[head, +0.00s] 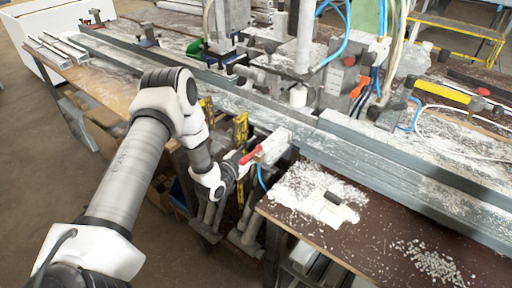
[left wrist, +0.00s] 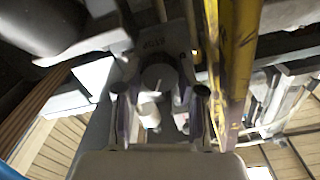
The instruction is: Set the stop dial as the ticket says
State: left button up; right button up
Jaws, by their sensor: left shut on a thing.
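My left gripper (head: 234,172) reaches in from the left to the front of the bench, beside a white box with a red lever. In the left wrist view my left gripper (left wrist: 158,106) has its fingers on both sides of a round grey knob, which looks like the stop dial (left wrist: 158,77), and is shut on it. The dial's setting cannot be read. A pale paper, apparently the ticket (head: 323,211), lies on the brown bench top under a small dark block. My right gripper is not in view.
The red lever (head: 251,155) is close to my left gripper. Yellow upright bars (head: 241,130) stand close by; one (left wrist: 238,65) passes near the fingers in the left wrist view. A long grey rail (head: 390,172) crosses the bench. White chips (head: 435,263) litter the top.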

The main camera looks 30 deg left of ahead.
pick_arm(q)
jog(key=shift+f, duration=0.15)
jog(key=o, duration=0.9)
jog(key=shift+c, duration=0.2)
jog(key=shift+s, duration=0.1)
jog(key=s, duration=1.2)
jog(key=shift+a, duration=0.45)
